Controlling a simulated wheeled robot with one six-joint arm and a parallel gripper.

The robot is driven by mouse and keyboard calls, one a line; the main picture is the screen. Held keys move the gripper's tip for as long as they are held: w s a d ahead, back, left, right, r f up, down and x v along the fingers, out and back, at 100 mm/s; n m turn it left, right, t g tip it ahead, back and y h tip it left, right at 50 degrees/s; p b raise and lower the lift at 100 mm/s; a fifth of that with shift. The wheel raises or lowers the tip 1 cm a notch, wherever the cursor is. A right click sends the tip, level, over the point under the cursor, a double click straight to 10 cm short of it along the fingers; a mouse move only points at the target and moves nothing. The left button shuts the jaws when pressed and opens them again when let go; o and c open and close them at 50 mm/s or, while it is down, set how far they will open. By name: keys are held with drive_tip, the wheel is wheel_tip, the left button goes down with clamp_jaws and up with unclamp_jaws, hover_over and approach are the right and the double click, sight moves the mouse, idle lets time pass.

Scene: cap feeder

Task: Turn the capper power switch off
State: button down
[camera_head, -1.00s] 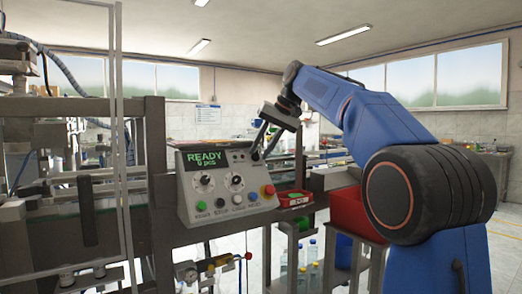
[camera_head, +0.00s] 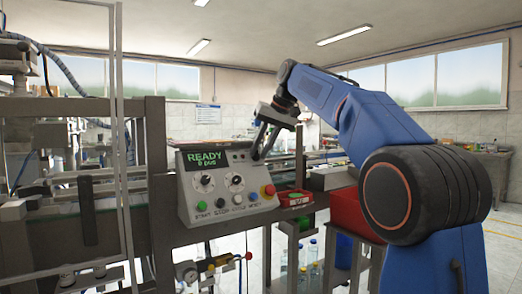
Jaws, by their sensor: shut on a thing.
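The grey capper control box (camera_head: 188,213) stands left of centre. Its green display reads READY. My gripper (camera_head: 256,155) is at the top right corner of the box's sloped face, reaching down from the upper right. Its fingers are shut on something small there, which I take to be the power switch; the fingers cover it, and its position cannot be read.
Two dials, several coloured buttons and a red knob (camera_head: 269,191) on yellow sit below my gripper. A small red tray (camera_head: 293,200) and a larger red bin (camera_head: 347,212) are to the right. A metal machine frame (camera_head: 157,170) stands at left.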

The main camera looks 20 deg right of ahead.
drive_tip(key=n+h, duration=0.1)
drive_tip(key=n, duration=0.1)
drive_tip(key=n+h, duration=0.1)
drive_tip(key=n, duration=0.1)
drive_tip(key=shift+s+a+t+h, duration=0.1)
drive_tip(key=shift+a+t+h, duration=0.2)
drive_tip(key=shift+a, duration=0.05)
drive_tip(key=n+h, duration=0.1)
drive_tip(key=n, duration=0.1)
drive_tip(key=n+t+h, duration=0.1)
drive_tip(key=shift+s+a+n, duration=0.15)
drive_tip(key=shift+a+n, duration=0.05)
drive_tip(key=shift+n, duration=0.2)
drive_tip(key=shift+f, duration=0.1)
drive_tip(key=c, duration=1.8)
unclamp_jaws()
drive_tip(key=shift+c, duration=0.2)
drive_tip(key=v, duration=1.7)
drive_tip(key=shift+s, duration=0.3)
drive_tip(key=shift+a, duration=0.15)
